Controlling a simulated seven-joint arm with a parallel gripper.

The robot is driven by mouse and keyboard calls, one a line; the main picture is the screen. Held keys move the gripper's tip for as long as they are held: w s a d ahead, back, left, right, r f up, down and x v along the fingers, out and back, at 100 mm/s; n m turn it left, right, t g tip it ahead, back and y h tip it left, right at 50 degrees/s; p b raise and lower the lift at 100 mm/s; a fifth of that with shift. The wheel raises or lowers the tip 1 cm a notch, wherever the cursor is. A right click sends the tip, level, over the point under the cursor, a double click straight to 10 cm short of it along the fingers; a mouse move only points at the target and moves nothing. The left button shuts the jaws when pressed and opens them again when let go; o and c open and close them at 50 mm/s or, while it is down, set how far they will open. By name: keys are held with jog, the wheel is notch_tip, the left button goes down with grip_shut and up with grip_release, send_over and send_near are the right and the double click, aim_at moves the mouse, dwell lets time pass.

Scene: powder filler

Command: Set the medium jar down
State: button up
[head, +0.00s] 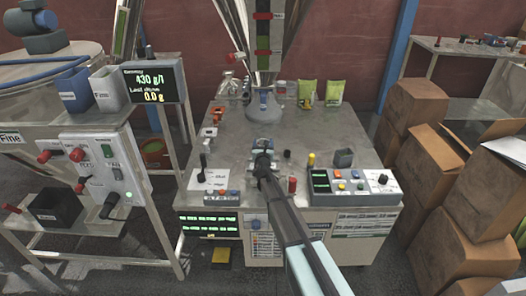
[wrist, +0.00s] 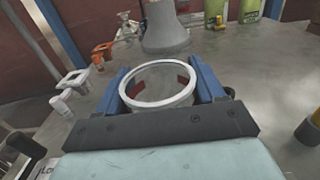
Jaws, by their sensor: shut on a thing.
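The medium jar (wrist: 160,85), clear with a pale round rim, sits upright between the two blue fingers of my gripper (wrist: 165,92) in the wrist view. The fingers are shut on its sides, and red pads show through the glass. In the head view my gripper (head: 262,150) is over the middle of the metal table (head: 330,135), in front of the grey filler nozzle (head: 263,107). My arm and gripper largely hide the jar there. I cannot tell whether its base touches the table.
Two green pouches (head: 334,93) stand at the back. A control box (head: 352,186) is at the front right, and a small dark square cup (head: 343,158) stands behind it. A lever panel (head: 212,180) is at the front left.

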jog(key=shift+f, duration=1.8)
jog(key=shift+f, duration=0.15)
jog(key=o, duration=1.2)
jog(key=shift+c, duration=0.2)
jog(key=shift+f, duration=0.1)
jog(key=s, duration=1.3)
jog(key=shift+s, duration=0.4)
